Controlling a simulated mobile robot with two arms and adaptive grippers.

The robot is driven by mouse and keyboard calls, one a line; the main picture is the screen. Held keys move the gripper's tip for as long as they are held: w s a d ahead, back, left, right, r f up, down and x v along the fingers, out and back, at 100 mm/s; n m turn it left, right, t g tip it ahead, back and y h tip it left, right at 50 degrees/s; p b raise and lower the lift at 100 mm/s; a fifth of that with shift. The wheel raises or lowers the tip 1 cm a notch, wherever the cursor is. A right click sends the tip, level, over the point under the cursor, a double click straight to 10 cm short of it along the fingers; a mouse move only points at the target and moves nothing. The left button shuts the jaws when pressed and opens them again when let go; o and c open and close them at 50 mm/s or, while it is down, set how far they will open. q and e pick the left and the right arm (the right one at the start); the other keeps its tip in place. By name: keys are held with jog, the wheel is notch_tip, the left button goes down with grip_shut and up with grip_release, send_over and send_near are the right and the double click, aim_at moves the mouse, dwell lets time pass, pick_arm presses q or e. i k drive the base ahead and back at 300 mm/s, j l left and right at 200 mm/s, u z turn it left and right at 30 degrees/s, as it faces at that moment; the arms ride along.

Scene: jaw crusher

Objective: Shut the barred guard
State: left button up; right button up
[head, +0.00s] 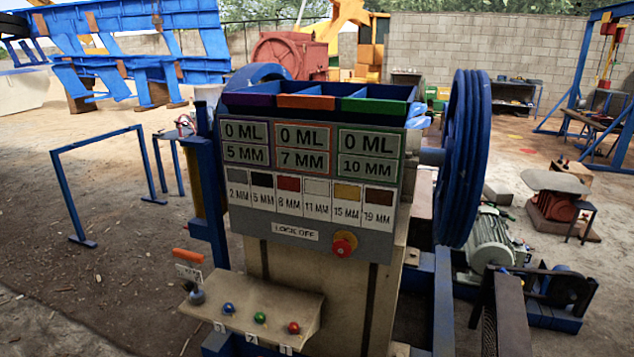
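The jaw crusher stands in the middle of the head view, with a grey sign panel (310,185) on its front. I cannot pick out a barred guard for certain. An open blue rail frame (66,195) stands on the ground to the left, apart from the crusher; I cannot tell whether it belongs to the guard. A blue post (212,200) rises at the crusher's left side. A large blue flywheel (464,160) is at its right side, with no bars seen over it. Neither of my grippers is in view.
A shelf (255,305) with blue, green and red knobs juts from the crusher's lower front. A red stop button (344,244) is on the panel. A motor (490,240) sits at right. Bare dirt (110,280) is open at left.

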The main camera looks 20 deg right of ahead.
aim_at(512, 337)
jog(key=i+j+z, duration=0.15)
jog(key=z, duration=0.25)
jog(key=i+j+z, duration=0.15)
jog(key=z, duration=0.25)
jog(key=i+j+z, duration=0.1)
jog(key=j+z, duration=0.2)
jog(key=z, duration=0.15)
jog(key=j+z, duration=0.25)
jog(key=z, duration=0.15)
jog(key=j+z, duration=0.4)
jog(key=i+l, duration=0.05)
jog(key=l, duration=0.05)
